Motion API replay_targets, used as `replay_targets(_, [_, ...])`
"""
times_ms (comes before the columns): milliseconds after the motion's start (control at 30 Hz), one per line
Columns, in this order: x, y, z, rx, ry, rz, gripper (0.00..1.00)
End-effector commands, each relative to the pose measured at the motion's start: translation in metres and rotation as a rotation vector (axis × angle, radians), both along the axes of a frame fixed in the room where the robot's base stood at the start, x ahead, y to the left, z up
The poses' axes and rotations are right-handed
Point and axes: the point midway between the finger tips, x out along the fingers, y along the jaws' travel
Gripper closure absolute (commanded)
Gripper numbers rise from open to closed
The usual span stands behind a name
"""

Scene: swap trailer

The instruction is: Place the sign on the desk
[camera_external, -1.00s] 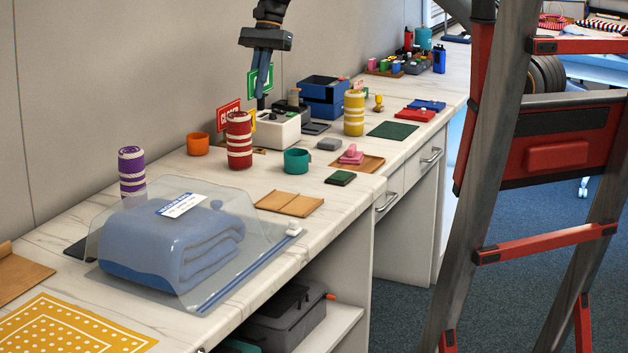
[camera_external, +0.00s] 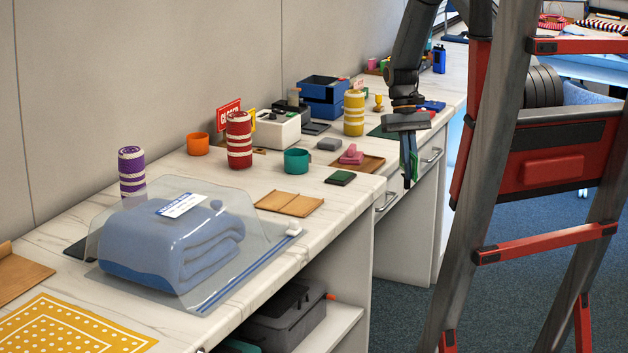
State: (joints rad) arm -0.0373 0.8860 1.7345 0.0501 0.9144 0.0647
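My gripper (camera_external: 409,180) hangs fingers-down near the front edge of the desk (camera_external: 340,205), to the right of the pink items. A green sign (camera_external: 406,156) shows as a narrow strip along the fingers, seen nearly edge-on. My gripper appears shut on it, though the fingers hide most of its face. A red sign reading CLOSED (camera_external: 228,116) stands behind the red striped container, which hides part of it.
On the desk are a red striped container (camera_external: 239,140), teal mug (camera_external: 297,161), white machine (camera_external: 277,130), yellow striped container (camera_external: 354,112) and wooden tray (camera_external: 370,164). A clear cover (camera_external: 262,250) encloses a blue towel. A ladder-like frame (camera_external: 470,200) stands at right.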

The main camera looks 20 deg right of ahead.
Motion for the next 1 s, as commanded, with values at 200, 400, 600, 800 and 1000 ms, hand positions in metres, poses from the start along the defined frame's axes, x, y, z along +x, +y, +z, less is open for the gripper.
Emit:
replay_targets(200, [-0.021, -0.028, -0.015, 0.0, -0.001, 0.062, 1.0])
replay_targets(400, [-0.021, -0.029, -0.005, 0.0, -0.004, 0.068, 1.0])
replay_targets(600, [-0.02, -0.029, 0.05, -0.001, -0.01, 0.067, 1.0])
replay_targets(800, [-0.02, -0.029, 0.13, 0.0, -0.01, 0.066, 1.0])
replay_targets(1000, [-0.02, -0.029, 0.192, 0.0, -0.009, 0.066, 1.0])
